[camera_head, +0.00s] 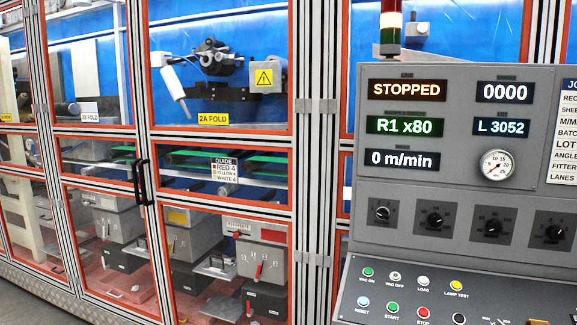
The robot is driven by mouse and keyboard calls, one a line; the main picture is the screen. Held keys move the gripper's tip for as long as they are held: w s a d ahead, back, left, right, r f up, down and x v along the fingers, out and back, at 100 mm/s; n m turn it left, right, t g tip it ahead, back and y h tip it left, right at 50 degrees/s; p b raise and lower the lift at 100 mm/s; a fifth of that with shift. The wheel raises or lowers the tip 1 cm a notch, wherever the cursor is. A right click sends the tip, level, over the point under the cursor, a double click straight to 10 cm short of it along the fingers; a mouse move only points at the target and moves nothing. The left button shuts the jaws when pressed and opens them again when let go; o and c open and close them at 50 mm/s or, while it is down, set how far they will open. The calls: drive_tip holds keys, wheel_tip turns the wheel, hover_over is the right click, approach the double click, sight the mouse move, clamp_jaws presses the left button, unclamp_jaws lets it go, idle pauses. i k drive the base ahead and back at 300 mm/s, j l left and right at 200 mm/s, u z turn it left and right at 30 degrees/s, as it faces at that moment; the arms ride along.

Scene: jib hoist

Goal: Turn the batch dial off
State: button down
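A grey control panel (460,160) stands at the right. A row of several black dials crosses its lower face: a far left dial (382,212), a second dial (434,219), a third dial (493,228) and a far right dial (555,232). Their labels are too small to read, so I cannot tell which is the batch dial or how it is set. My gripper is not in view.
Displays above the dials read STOPPED (406,90), 0000, R1 x80, L 3052 and 0 m/min. A round gauge (496,164) sits at right. A sloped desk (450,295) with several coloured buttons juts out below. Orange-framed machine guards (220,135) with a black handle (143,181) fill the left.

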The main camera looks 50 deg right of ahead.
sight(554, 232)
drive_tip(key=k+z, duration=0.1)
drive_tip(key=z, duration=2.7)
